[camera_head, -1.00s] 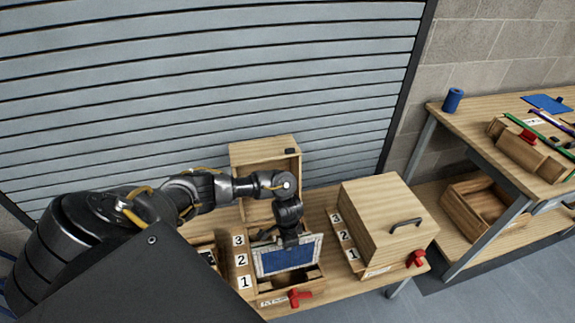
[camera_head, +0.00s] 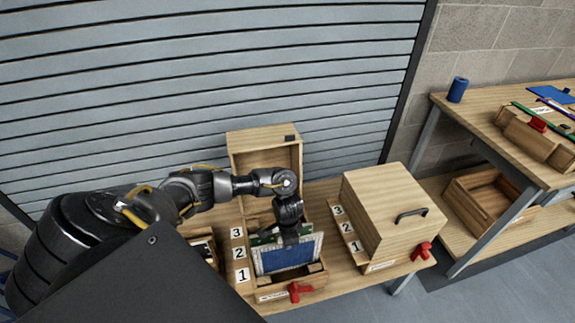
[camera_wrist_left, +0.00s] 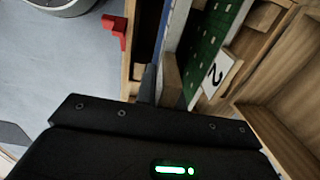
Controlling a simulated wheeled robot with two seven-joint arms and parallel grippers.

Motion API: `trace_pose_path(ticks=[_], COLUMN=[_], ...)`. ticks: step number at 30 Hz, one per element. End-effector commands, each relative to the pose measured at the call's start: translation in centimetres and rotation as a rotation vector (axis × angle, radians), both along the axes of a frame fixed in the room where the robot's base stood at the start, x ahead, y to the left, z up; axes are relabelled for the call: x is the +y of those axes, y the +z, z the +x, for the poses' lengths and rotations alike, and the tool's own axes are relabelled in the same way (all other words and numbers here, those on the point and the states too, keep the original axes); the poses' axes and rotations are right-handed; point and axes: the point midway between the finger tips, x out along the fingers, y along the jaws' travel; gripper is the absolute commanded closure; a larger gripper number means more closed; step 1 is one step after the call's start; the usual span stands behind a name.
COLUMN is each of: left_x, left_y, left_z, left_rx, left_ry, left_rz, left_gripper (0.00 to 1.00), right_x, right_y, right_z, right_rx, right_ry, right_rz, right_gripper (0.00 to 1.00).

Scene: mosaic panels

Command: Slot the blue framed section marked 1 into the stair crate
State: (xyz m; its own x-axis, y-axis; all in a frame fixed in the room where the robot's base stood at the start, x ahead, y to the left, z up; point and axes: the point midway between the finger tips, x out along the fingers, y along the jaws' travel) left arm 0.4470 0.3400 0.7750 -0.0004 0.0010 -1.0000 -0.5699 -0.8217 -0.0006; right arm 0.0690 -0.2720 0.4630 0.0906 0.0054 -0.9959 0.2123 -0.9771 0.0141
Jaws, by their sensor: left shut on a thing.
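My left gripper (camera_head: 290,238) is shut on the top edge of the blue framed section (camera_head: 287,256), a blue panel in a pale frame. It holds the section roughly upright over the front of the stair crate (camera_head: 240,254), whose steps are labelled 1, 2 and 3. The section's lower edge is at the crate's front part; I cannot tell whether it is seated in a slot. A green panel (camera_head: 263,238) stands just behind it, and also shows in the left wrist view (camera_wrist_left: 208,40) beside label 2. My right gripper is out of view.
A red clamp (camera_head: 300,292) sits at the crate's front. A closed wooden box (camera_head: 388,208) with a handle stands to the right, with its own numbered steps. A tall open wooden box (camera_head: 262,140) is behind. Another bench (camera_head: 465,100) is at far right.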

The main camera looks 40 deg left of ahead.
Motion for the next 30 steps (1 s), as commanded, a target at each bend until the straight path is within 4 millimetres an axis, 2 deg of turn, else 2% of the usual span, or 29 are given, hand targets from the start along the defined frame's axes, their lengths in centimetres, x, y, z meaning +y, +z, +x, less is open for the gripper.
trace_pose_path(ticks=[30], left_x=[0.0], left_y=[-6.8], left_z=[0.1], left_rx=[-0.002], left_ry=[0.001], left_rz=[0.000], left_gripper=[1.00], right_x=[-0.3], right_y=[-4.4], right_z=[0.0], right_rx=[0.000], right_ry=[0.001], right_rz=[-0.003], right_gripper=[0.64])
